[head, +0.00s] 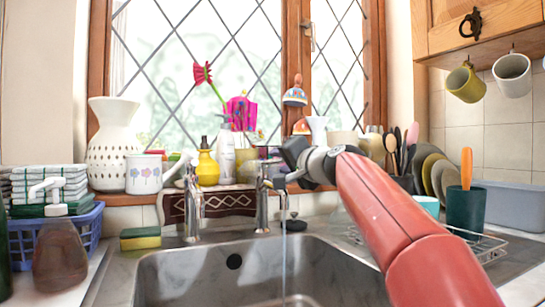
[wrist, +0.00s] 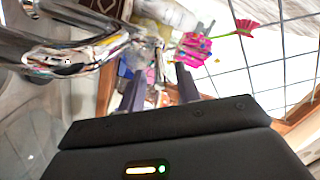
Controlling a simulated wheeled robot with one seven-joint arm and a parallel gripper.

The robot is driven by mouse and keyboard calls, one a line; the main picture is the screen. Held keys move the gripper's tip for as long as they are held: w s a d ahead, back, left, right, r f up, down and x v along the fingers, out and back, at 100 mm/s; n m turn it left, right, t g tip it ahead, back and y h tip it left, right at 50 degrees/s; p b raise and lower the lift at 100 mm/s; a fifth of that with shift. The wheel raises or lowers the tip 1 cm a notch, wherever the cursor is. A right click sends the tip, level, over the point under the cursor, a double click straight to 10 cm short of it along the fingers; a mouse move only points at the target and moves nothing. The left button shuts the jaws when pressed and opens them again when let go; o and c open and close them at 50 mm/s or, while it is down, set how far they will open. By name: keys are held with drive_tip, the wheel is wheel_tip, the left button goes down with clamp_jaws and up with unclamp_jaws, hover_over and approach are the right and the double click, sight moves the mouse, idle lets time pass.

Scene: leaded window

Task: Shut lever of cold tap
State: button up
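Two chrome taps stand behind the sink in the head view, a left tap (head: 192,207) and a right tap (head: 262,205). A thin stream of water (head: 284,248) falls below the right tap's spout. No hot or cold marking is legible. My gripper (head: 284,162) is at the top of the right tap, coming from the right; its tips and the lever overlap there, so contact is unclear. In the wrist view, my gripper (wrist: 158,88) has its two dark fingers apart. A large chrome tap body (wrist: 75,58) fills the upper left, beside the fingers.
The steel sink (head: 150,280) lies below. The windowsill behind is crowded: a yellow bottle (head: 207,168), a white vase (head: 112,140) and a pink flower (head: 203,73), also in the wrist view (wrist: 245,27). A sponge (head: 140,238) lies left of the taps.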

sight(275, 160)
drive_tip(key=shift+p+x, duration=0.55)
drive_tip(key=shift+x, duration=1.4)
clamp_jaws()
